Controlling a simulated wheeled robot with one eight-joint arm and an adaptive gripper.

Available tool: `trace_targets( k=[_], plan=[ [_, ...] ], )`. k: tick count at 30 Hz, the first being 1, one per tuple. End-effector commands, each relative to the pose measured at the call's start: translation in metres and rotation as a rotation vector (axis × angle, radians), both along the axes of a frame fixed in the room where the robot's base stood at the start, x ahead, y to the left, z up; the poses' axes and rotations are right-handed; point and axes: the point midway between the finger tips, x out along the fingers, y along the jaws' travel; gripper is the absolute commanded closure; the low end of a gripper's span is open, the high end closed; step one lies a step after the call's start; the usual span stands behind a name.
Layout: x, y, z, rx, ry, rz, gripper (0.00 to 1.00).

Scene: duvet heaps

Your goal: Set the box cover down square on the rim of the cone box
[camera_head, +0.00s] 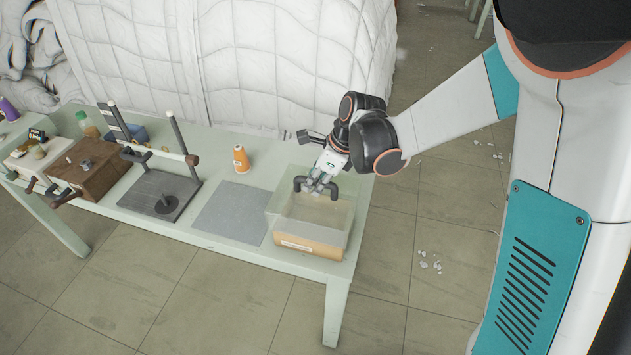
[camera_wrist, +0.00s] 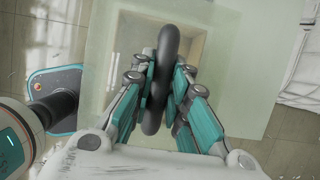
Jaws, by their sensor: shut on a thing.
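The cone box (camera_head: 308,244) is a tan box with a pale label on its front, at the right end of the table. The box cover (camera_head: 277,203) is pale and see-through with a dark handle; it spans the box and shows past its left side. In the wrist view the cover (camera_wrist: 118,60) lies below my gripper, with the tan box edge (camera_wrist: 200,42) seen through it. My gripper (camera_head: 318,184) is shut on the cover's dark handle, which also shows between the fingers in the wrist view (camera_wrist: 166,48). I cannot tell whether the cover touches the rim.
A white duvet heap (camera_head: 240,60) stands close behind the table. Open floor lies in front.

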Motion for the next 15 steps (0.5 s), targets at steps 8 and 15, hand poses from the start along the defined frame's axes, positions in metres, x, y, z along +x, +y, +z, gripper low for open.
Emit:
trace_targets(
  k=[8,15],
  plan=[
    [0.0,0.0,-0.006,0.0,0.0,0.0,1.0],
    [0.0,0.0,-0.012,0.0,0.0,0.0,1.0]
  ],
)
